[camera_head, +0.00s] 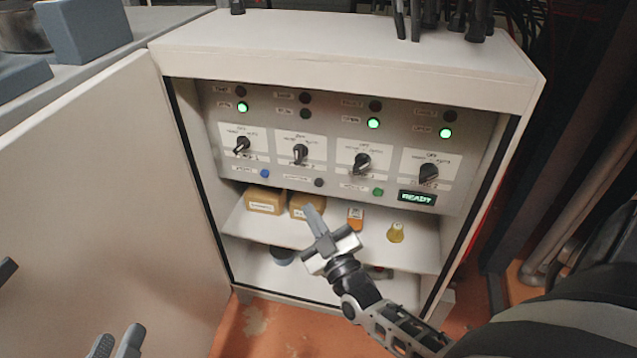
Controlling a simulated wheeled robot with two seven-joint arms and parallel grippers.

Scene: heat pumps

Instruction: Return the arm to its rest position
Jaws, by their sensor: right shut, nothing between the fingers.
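My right gripper (314,214) is shut and empty. It is in front of the cabinet's shelf opening, and its arm reaches in from the lower right. Its fingertips overlap the right yellow box in the picture; I cannot tell whether they touch it. My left gripper (116,345) shows only its two fingers at the bottom left edge, apart and with nothing between them. The white cabinet (340,45) stands open, with a control panel (325,135) inside that has rotary switches, green lights and a lit READY display (417,197).
The open cabinet door (95,185) fills the left side. The upper shelf (285,232) holds two yellow boxes (265,199), an orange item (355,217) and a yellow knob-like part (396,233). Pipes (590,195) stand at the right. Orange floor (265,335) shows below.

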